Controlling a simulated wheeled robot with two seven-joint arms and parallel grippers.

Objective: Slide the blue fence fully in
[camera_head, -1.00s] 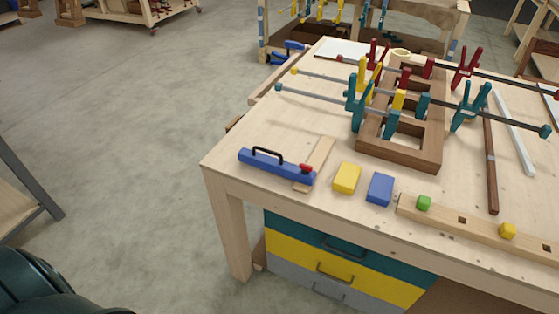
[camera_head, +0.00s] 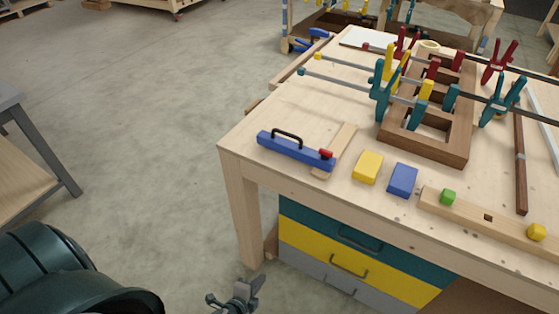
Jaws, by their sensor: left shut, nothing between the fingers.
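The blue fence (camera_head: 294,151) lies near the left front corner of the workbench. It is a long blue bar with a black handle on top and a red knob at its right end. Its right end rests over or against a light wooden strip (camera_head: 341,143); I cannot tell how they join. My left gripper (camera_head: 250,291) is at the bottom edge of the view, below the bench top and in front of the bench leg. It is shut and empty, well apart from the fence. My right gripper is not in view.
A yellow block (camera_head: 367,167) and a blue block (camera_head: 403,180) lie right of the fence. A brown wooden frame (camera_head: 458,145) with several clamps stands behind them. A wooden rail (camera_head: 467,215) lies along the front edge. The bench top (camera_head: 300,110) behind the fence is clear.

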